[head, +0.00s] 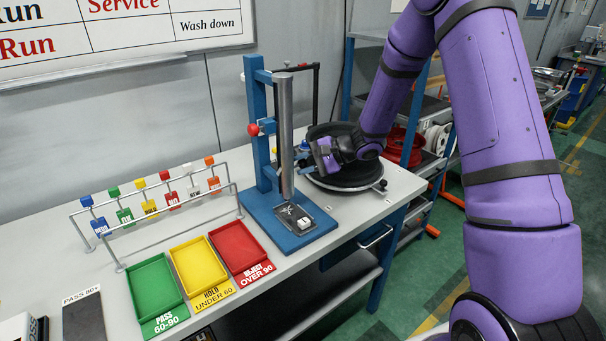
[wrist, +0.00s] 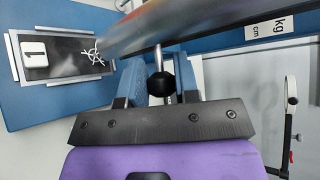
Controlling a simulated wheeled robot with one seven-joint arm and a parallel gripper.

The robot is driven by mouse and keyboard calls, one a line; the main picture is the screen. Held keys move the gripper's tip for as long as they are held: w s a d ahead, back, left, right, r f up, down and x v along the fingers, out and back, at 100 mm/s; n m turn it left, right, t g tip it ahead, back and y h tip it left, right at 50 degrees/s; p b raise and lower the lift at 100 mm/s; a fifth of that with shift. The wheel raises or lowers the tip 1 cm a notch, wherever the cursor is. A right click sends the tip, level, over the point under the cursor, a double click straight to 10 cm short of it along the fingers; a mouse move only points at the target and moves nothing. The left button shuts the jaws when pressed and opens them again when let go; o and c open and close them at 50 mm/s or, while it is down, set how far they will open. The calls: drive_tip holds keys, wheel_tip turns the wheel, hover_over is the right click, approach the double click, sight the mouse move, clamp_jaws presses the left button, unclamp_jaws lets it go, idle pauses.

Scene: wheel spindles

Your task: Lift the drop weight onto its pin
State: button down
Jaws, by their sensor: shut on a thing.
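A tall blue test stand (head: 257,95) stands on the bench, with an upright grey metal cylinder, apparently the drop weight (head: 286,125), in front of its post. A red knob (head: 254,129) sits on the post's left side, perhaps the pin. My gripper (head: 318,157) is at the cylinder's right side, low down. In the wrist view its fingers close around a black ball knob (wrist: 162,84) on a short metal rod leading towards the blurred cylinder (wrist: 180,28). The cylinder's lower end is near the black plate; whether they touch is unclear.
A black plate (head: 287,215) with a tile marked 1 (head: 304,223) lies on the blue base. Green (head: 154,285), yellow (head: 199,265) and red (head: 239,247) trays and a tag rack (head: 118,258) stand left. A dark round turntable (head: 350,184) is close below my wrist.

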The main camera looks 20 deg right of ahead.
wheel_tip(320, 180, up, 17)
drive_tip(key=shift+r, duration=0.1)
idle(0.3)
drive_tip(key=c, duration=0.9)
unclamp_jaws()
drive_tip(key=shift+d, duration=0.1)
drive_tip(key=v, duration=1)
drive_tip(key=shift+d, duration=0.3)
drive_tip(key=shift+o, duration=0.2)
drive_tip(key=shift+s, duration=0.15)
